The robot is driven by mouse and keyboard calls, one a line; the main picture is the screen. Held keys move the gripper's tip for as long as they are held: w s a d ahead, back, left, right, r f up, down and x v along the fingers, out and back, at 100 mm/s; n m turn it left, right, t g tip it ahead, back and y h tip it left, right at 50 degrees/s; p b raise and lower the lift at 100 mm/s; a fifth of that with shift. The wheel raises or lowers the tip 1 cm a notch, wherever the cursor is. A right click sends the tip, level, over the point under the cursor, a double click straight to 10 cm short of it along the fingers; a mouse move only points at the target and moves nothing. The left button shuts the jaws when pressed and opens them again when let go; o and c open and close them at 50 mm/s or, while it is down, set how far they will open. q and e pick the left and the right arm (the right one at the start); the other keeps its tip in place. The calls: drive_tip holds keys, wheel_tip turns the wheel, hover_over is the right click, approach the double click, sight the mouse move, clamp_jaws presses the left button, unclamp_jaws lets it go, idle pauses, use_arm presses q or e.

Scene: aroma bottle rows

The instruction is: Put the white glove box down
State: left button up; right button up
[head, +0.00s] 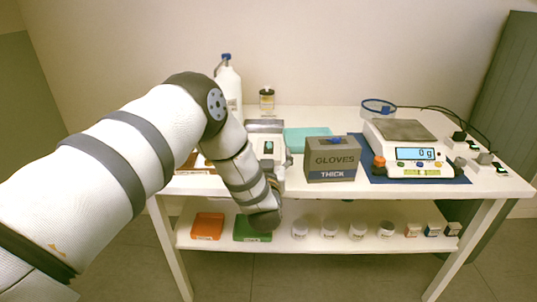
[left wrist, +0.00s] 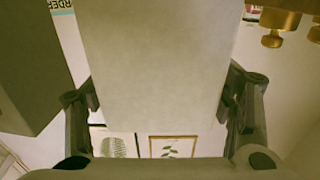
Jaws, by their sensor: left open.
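The white glove box (head: 268,146) stands on the table top, left of the grey glove box, partly hidden by my left arm. In the left wrist view its pale face (left wrist: 152,60) fills the space between my fingers. My left gripper (left wrist: 162,112) is open, with one finger on each side of the box. In the head view my wrist hides most of that gripper. I cannot tell whether either finger touches the box. My right gripper is not in view.
A grey box marked GLOVES THICK (head: 333,160) stands close on the right. Beyond it a scale (head: 408,148) sits on a blue mat. A white bottle (head: 229,85) and a teal pad (head: 303,136) are behind. Several jars and small boxes stand on the lower shelf (head: 280,240).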

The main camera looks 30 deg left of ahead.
use_arm(q)
drive_tip(key=shift+r, duration=0.3)
drive_tip(key=p+v, duration=0.2)
drive_tip(key=v, duration=1)
drive_tip(key=s+d+f+m+g+h, duration=0.25)
drive_tip(key=s+f, duration=0.35)
drive_tip(key=f, duration=0.3)
drive_tip(key=s+d+f+m+g+h, duration=0.1)
drive_tip(key=s+d+f+g+h, duration=0.25)
drive_tip(key=s+f, duration=0.35)
drive_tip(key=s+d+f+m+g+h, duration=0.1)
drive_tip(key=s+g, duration=0.5)
drive_tip(key=s, duration=0.9)
drive_tip(key=s+d+f+m+g+h, duration=0.1)
drive_tip(key=s+f+g, duration=0.3)
drive_tip(key=s, duration=1.1)
drive_tip(key=shift+g+h, duration=0.6)
drive_tip(key=shift+g, duration=0.3)
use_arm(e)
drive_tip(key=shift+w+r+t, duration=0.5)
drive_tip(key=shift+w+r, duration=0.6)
